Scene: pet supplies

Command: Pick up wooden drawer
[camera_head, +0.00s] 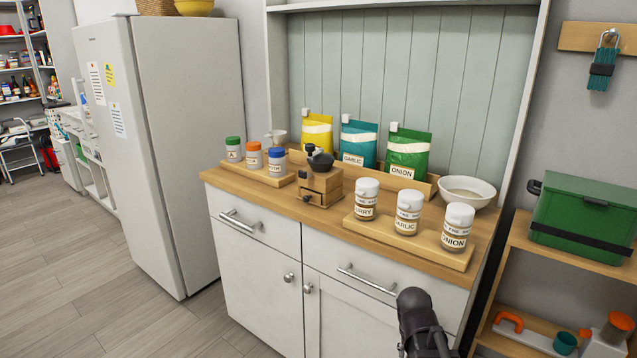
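A small wooden grinder (327,182) with a black bowl and crank on top stands on the cabinet's wooden counter. A small wooden drawer (312,198) with a dark knob shows low on its front; I cannot tell whether it is fully shut. The white cabinet below also has wide drawers with metal handles, but their fronts are not wooden. My gripper (418,310) is a dark shape at the bottom edge, in front of the right cabinet drawer, below and to the right of the grinder. It is cut off by the frame and its fingers are unclear. Nothing is visibly held.
Capped jars stand on wooden trays (259,177) left and right of the grinder. Yellow, teal and green bags stand behind it. A white bowl (468,190) sits at the right. A fridge (165,140) stands left; a shelf with a green box (585,215) stands right.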

